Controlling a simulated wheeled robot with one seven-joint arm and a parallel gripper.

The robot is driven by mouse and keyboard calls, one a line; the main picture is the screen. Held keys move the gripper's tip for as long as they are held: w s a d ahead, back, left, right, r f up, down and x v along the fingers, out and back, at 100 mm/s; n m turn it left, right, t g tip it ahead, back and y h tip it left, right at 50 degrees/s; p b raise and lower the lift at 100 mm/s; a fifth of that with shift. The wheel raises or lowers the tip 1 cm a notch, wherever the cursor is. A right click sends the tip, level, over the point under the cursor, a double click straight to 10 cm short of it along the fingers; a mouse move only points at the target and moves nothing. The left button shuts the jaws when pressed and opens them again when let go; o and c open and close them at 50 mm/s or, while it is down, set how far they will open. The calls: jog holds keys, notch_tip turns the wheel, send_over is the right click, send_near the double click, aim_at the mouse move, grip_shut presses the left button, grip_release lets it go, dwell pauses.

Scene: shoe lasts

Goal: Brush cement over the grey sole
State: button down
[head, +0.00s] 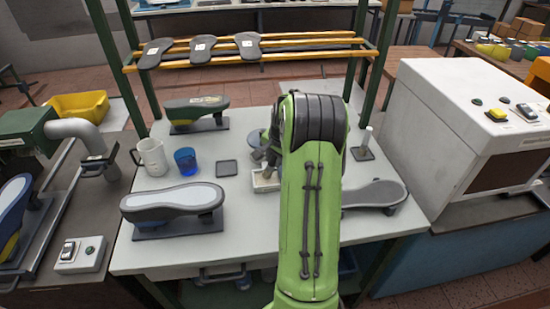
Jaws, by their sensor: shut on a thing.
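A grey sole (376,194) lies bottom up on a small stand at the right of the white table, partly behind my arm. My gripper (264,157) is left of it, over a small cream tray (263,184), and is mostly hidden by my green arm. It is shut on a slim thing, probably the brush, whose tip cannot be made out. An upturned last with a pale grey bottom (175,197) rests on a dark base at the front left. Another upturned last with a dark green bottom (196,108) stands at the back left.
A white mug (150,157), a blue cup (186,161) and a dark square pad (227,168) stand mid-left. A peg on a base (364,146) is at the back right. Green posts and an orange rack with several dark soles (200,48) frame the table. A white machine (455,130) borders the right.

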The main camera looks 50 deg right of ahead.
jog(key=shift+f+b, duration=0.45)
jog(key=shift+f, duration=0.25)
dwell(1.2)
jog(key=shift+r+p, duration=2.8)
jog(key=shift+r, duration=0.8)
